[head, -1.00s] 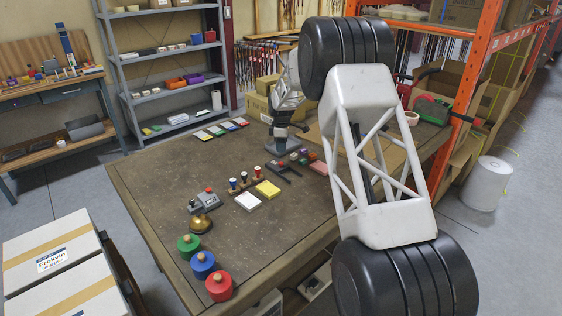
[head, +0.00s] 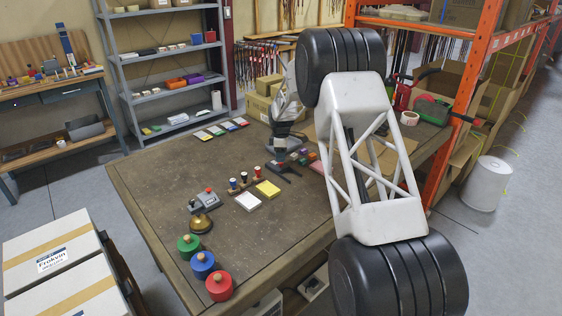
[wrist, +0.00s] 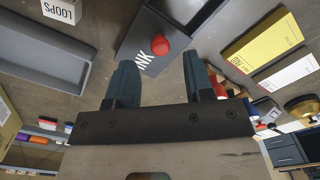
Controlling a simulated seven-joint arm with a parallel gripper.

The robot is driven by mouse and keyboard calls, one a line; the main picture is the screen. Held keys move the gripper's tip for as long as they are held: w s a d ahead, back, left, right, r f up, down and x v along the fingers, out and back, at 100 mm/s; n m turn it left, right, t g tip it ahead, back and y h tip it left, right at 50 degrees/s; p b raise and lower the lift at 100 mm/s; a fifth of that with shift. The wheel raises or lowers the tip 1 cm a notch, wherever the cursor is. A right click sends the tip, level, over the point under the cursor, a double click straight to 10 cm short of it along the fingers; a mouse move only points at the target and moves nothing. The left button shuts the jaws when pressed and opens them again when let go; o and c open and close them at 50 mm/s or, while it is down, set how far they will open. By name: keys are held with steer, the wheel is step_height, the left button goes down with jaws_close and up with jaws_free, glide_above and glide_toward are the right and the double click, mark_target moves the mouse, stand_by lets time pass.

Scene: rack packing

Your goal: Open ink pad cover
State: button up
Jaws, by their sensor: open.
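The ink pad is a dark grey box with white INK lettering (wrist: 146,62) at the top centre of the wrist view. A round red knob (wrist: 162,42) stands on its lettered face. A dark tray-like part with a pale edge (wrist: 197,14) is beside it; I cannot tell whether it belongs to the pad. My gripper (wrist: 159,62) is open and empty, its two dark fingers spread towards the knob, with no clear contact. In the head view my gripper (head: 281,152) is low over the table, largely hiding the pad.
Yellow (head: 268,188) and white (head: 247,202) note pads and a stamp holder (head: 257,173) lie left of my gripper. A brass bell (head: 200,223) and red (head: 219,286), blue and green knobbed pots stand at the front left.

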steer(key=shift+f, duration=1.7)
jaws_close()
